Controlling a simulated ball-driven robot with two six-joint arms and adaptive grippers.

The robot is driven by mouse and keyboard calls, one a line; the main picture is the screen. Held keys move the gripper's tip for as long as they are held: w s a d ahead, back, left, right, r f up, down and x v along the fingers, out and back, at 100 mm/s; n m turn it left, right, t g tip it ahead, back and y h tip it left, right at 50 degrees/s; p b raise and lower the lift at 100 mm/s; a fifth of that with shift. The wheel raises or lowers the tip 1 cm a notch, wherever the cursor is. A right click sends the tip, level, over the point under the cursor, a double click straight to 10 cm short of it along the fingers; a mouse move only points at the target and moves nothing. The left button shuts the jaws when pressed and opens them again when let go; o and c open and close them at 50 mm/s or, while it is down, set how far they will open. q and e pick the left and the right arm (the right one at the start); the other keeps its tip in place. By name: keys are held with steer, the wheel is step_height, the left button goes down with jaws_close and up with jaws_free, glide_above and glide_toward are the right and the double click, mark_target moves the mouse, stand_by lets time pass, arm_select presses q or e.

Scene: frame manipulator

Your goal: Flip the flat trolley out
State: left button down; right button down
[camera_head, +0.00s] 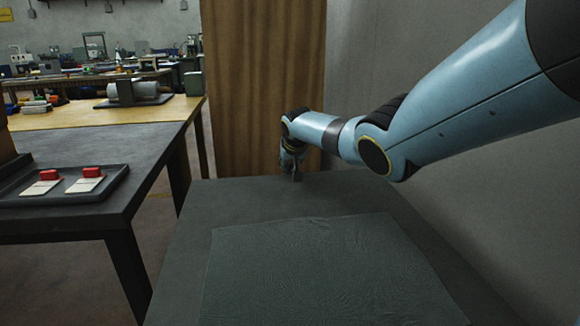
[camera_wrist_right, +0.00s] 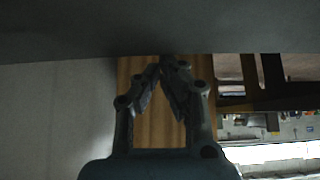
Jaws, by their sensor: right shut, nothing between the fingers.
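A flat dark grey top (camera_head: 190,230), which may be the flat trolley, fills the lower middle of the head view. A textured mat (camera_head: 310,275) lies on it. My right gripper (camera_head: 297,177) points down at the far edge of this top; I cannot tell whether it touches. In the right wrist view, my right gripper (camera_wrist_right: 161,65) has its fingertips together and holds nothing. They are close to the edge of a dark grey surface (camera_wrist_right: 150,28). The underside and any hinge of the top are hidden. My left gripper is out of view.
A dark table (camera_head: 75,150) stands to the left with a tray (camera_head: 80,197) holding two red-and-white items. A brown panel (camera_head: 262,80) stands behind the grey top, and a grey wall (camera_head: 480,220) is on the right. A floor gap separates the table and top.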

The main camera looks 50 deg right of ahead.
steer(key=shift+s+a+f, duration=0.2)
steer(key=shift+s+f, duration=0.05)
steer(key=shift+f, duration=0.1)
steer(key=v, duration=1.2)
steer(key=shift+w+d+r, duration=0.2)
steer(key=shift+w+r, duration=0.05)
steer(key=shift+r, duration=0.1)
